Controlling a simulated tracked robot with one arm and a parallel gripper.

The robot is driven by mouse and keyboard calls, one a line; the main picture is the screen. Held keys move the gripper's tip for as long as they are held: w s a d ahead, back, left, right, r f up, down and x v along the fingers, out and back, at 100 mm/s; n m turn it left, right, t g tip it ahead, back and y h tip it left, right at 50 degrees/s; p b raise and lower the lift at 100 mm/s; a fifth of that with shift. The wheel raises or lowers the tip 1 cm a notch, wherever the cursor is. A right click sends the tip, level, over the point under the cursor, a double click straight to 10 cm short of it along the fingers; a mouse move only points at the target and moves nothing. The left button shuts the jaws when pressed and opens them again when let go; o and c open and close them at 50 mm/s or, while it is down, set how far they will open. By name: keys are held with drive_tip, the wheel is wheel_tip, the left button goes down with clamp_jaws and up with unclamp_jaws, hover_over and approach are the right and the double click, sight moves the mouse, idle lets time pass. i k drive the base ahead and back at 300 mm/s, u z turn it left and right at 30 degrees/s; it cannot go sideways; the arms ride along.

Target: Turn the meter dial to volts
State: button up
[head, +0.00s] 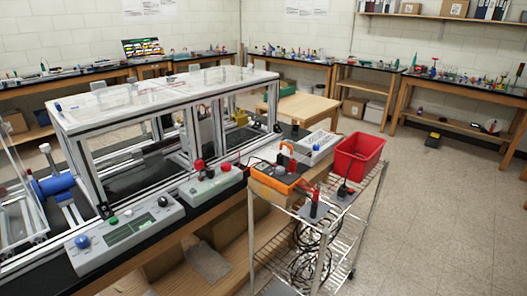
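An orange-sided device with a grey top face (276,180), which looks like the meter, sits at the near left end of the top of a wire cart. An upright orange loop stands at its back. Small dark and red parts show on its face, but they are too small to tell which is the dial or where it points. A red probe-like piece (314,203) stands on a small grey block in front of it. My gripper is not in view.
The wire cart (318,230) also bears a red bin (358,158); black cables hang below its top. A black-topped bench (165,238) with control boxes and an aluminium extrusion frame (108,155) is at left. Open tiled floor (440,220) lies to the right.

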sight(280, 170)
drive_tip(key=u, duration=0.15)
drive_tip(key=i, duration=1.2)
drive_tip(key=u, duration=0.1)
